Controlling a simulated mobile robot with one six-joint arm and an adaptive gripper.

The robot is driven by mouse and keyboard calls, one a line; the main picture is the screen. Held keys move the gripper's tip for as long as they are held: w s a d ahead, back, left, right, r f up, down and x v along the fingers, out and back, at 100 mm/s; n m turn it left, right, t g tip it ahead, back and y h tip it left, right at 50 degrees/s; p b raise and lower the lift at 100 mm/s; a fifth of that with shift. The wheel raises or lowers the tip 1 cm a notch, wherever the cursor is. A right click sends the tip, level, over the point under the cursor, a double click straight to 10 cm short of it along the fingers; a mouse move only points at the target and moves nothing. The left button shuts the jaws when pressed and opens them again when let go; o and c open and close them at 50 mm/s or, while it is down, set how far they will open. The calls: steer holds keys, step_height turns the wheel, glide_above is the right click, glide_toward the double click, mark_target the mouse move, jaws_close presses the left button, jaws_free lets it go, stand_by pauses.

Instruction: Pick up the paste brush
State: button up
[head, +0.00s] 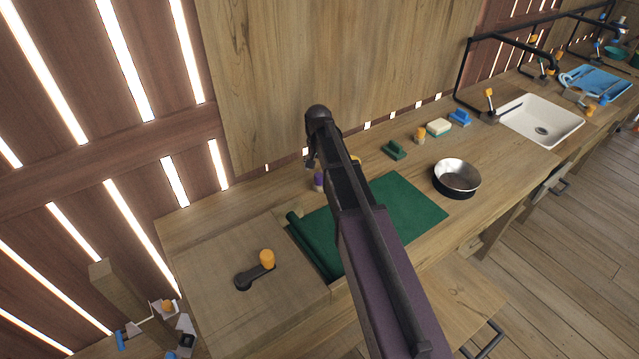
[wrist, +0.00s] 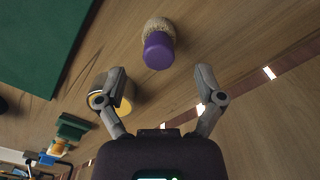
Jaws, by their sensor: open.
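The likely paste brush (wrist: 158,48) has a purple part and a tan, bristly-looking part. In the wrist view it is at the top centre, on the wooden counter, beyond my fingertips and roughly in line with the gap between them. In the head view only a small purple piece of it (head: 319,181) shows, beside my arm. My gripper (wrist: 160,80) is open, with nothing between its fingers. In the head view my arm hides part of the counter around the brush, and the fingers are hard to make out.
A yellow-topped object (wrist: 124,104) stands close behind my left finger. A green mat (head: 410,200) lies on the counter (head: 500,150), with a metal bowl (head: 457,178) to its right. A green block (head: 394,150) and sponge (head: 439,128) sit near the slatted wall.

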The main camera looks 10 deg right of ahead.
mark_target(319, 174)
steer(key=shift+w+d+f+b, duration=0.1)
steer(key=shift+w+f+b, duration=0.05)
steer(key=shift+f+b, duration=0.75)
steer(key=shift+w+d+f+b, duration=0.1)
steer(key=shift+f+b, duration=0.7)
steer(key=shift+f, duration=0.05)
steer(key=shift+a+f+b, duration=0.1)
steer(key=shift+f+b, duration=0.7)
steer(key=shift+f, duration=0.05)
jaws_close()
